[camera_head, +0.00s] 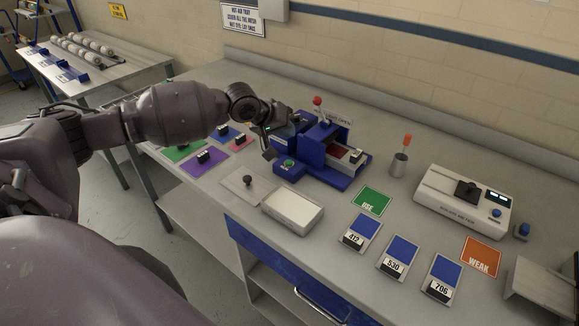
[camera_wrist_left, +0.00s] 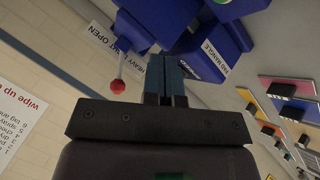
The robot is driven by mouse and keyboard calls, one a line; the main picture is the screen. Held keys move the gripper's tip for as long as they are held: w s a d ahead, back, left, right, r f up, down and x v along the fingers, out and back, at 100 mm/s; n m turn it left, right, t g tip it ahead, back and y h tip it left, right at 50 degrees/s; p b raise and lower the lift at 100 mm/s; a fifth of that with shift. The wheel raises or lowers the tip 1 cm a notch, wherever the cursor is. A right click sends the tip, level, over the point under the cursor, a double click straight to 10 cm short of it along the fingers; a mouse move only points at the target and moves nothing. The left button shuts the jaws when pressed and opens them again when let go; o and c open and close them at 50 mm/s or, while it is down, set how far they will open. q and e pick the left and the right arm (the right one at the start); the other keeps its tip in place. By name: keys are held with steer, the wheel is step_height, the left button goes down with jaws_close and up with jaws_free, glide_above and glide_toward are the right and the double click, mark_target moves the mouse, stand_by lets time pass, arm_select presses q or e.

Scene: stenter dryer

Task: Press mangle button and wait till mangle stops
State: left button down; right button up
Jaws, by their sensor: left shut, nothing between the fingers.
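The blue pad mangle (camera_head: 312,151) stands on the grey bench, a small tray at its right side. Its round green button (camera_head: 289,163) is on a low blue block at the front left; a bit of green also shows at the top of the left wrist view (camera_wrist_left: 222,2). A lever with a red knob (camera_head: 318,101) rises behind; the knob (camera_wrist_left: 118,86) shows in the wrist view too. My left gripper (camera_head: 268,154) is shut and empty, just left of the button and apart from it. Its fingers (camera_wrist_left: 165,75) are together in the wrist view. My right gripper is not in view.
Coloured mats (camera_head: 205,160) with small blocks lie left of the mangle. A white tray (camera_head: 292,210), green USE card (camera_head: 372,201), several numbered blue cards and a white meter (camera_head: 463,200) stand in front and right. An orange-handled tool stands in a cup (camera_head: 399,164).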

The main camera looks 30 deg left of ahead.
arm_select(q)
steer(key=b, duration=0.4)
glide_above(287, 161)
step_height(287, 161, down, 4)
steer(key=shift+f, duration=1.2)
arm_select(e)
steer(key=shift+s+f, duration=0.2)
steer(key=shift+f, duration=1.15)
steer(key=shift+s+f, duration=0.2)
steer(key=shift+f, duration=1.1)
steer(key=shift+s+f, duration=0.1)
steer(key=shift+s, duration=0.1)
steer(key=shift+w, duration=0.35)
arm_select(q)
steer(key=shift+f+p, duration=0.2)
steer(key=shift+p, duration=0.2)
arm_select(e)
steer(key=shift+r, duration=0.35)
arm_select(q)
steer(key=shift+f, duration=0.2)
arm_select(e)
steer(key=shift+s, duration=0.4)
